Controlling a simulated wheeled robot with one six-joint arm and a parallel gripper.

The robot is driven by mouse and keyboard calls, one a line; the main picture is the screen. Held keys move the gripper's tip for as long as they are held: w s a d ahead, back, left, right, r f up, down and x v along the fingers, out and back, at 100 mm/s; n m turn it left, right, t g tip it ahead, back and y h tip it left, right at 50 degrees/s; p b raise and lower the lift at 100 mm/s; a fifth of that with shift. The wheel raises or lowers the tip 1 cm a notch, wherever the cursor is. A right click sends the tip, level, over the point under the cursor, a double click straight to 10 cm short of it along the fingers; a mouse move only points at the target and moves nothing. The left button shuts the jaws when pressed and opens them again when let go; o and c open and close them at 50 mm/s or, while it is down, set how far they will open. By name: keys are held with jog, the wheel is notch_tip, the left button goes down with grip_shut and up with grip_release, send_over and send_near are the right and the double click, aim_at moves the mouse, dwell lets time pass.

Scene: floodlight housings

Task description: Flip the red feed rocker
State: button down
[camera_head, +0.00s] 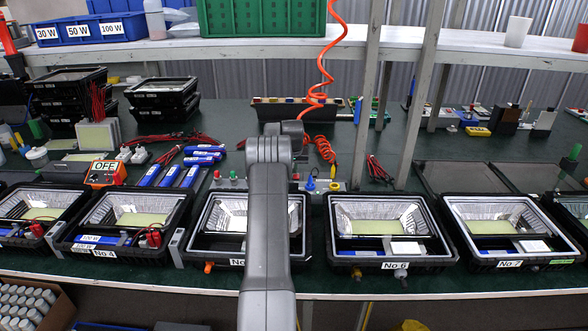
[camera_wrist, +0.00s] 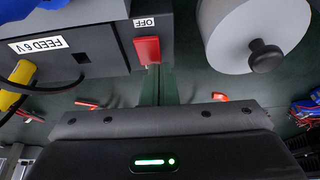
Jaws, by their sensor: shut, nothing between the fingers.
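The red feed rocker (camera_wrist: 147,50) shows in the wrist view on the face of a grey box, just below an OFF label (camera_wrist: 145,22). A FEED 6 V label (camera_wrist: 51,47) is on the dark face to its left. My gripper (camera_wrist: 158,71) is shut and empty, with its tips close to the rocker's lower edge. I cannot tell whether they touch it. In the head view my arm hides the gripper and the rocker.
In the wrist view a yellow plug (camera_wrist: 14,85) with a black cable is at the left and a pale round part (camera_wrist: 243,35) with a black knob at the right. Floodlight housings (camera_head: 391,266) line the bench front. An orange coiled hose (camera_head: 319,75) hangs behind my arm.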

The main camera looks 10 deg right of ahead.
jog(key=shift+s+f, duration=0.1)
jog(key=shift+s, duration=0.05)
jog(key=shift+s+a+b, duration=0.15)
jog(key=shift+s+b, duration=0.4)
jog(key=shift+s, duration=0.15)
jog(key=shift+r, duration=0.25)
jog(key=v, duration=1.3)
jog(key=shift+r+b, duration=0.35)
jog(key=shift+b, duration=0.1)
jog(key=shift+s, duration=0.1)
